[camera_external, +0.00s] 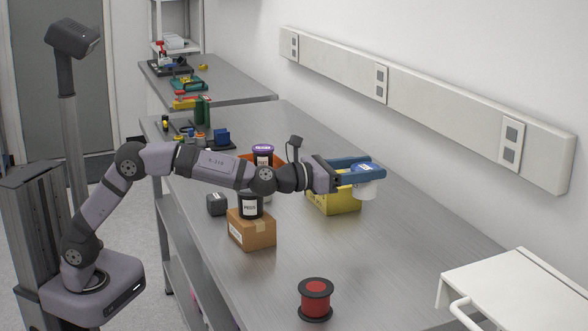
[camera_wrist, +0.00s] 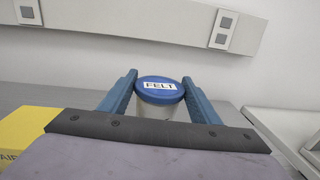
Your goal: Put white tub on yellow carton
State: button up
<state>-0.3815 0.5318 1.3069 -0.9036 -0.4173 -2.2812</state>
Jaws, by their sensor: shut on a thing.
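The white tub (camera_external: 366,188) has a blue lid with a label reading FELT, and it also shows in the wrist view (camera_wrist: 160,97). My gripper (camera_external: 362,168) is shut on the tub, with one blue finger on each side near the lid. The tub looks upright in both views. The yellow carton (camera_external: 335,202) stands on the metal bench, partly hidden behind my gripper in the external view. The tub shows at the carton's right side there, and I cannot tell the gap between them. In the wrist view the carton (camera_wrist: 22,128) is at the lower left.
A brown box (camera_external: 252,231) with a black-lidded jar (camera_external: 250,206) stands under my arm. A purple-lidded jar (camera_external: 263,154) and an orange bin (camera_external: 247,158) are behind it. A red spool (camera_external: 316,298) stands at the front. The bench right of the carton is clear.

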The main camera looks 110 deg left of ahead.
jog(key=s+a+r+n+g+y+p, duration=0.1)
jog(key=s+a+r+n+g+y, duration=0.15)
jog(key=s+a, duration=0.65)
jog(key=s+a+r+n+g+y+p, duration=0.15)
jog(key=s+a+r, duration=0.25)
jog(key=s+a, duration=0.45)
jog(key=shift+w+a+f+b, duration=0.3)
jog(key=shift+f+b, duration=0.4)
jog(key=shift+f, duration=1)
jog(key=shift+w+a+f+b, duration=0.2)
jog(key=shift+f+b, duration=0.5)
jog(key=shift+f, duration=1.05)
jog(key=shift+w+a+f+b, duration=0.3)
jog(key=shift+f+b, duration=0.4)
jog(key=shift+f, duration=1)
jog(key=shift+d+f, duration=0.1)
jog(key=shift+f, duration=0.05)
jog(key=o, duration=1)
jog(key=shift+o, duration=0.2)
jog(key=b+v, duration=0.3)
jog(key=v, duration=0.9)
jog(key=shift+r, duration=0.35)
jog(key=shift+m, duration=0.3)
